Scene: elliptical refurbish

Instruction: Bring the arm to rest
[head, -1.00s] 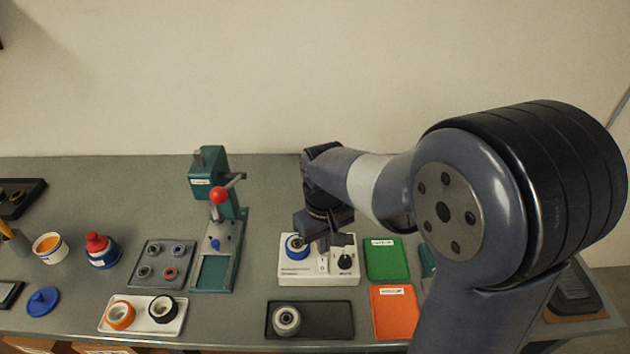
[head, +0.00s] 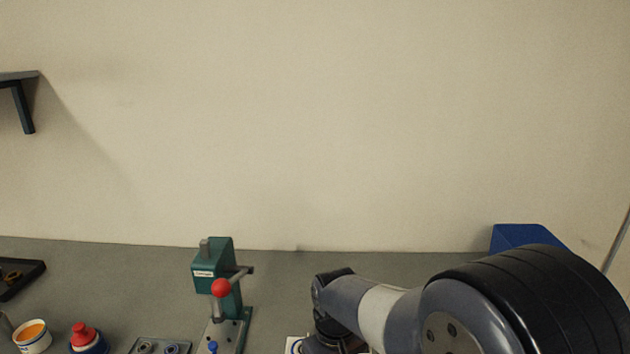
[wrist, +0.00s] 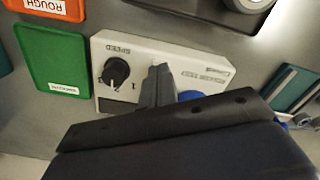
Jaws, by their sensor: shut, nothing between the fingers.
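My gripper (wrist: 158,86) shows in the wrist view with its fingers together and nothing between them. It is over the white control box (wrist: 125,45), between the black speed knob (wrist: 115,71) and a blue round part (wrist: 190,96). I cannot tell whether the fingertips touch the box. In the head view my arm bends over the bench at lower right, and the gripper is below the picture's lower edge. Only a sliver of the box shows there.
The wrist view shows a green tray (wrist: 50,55) and an orange tray (wrist: 60,8) beside the box. In the head view a teal press (head: 213,268) with a red-knobbed lever stands left of my arm. A blue bin (head: 522,236) is behind my arm, and a shelf (head: 18,76) is upper left.

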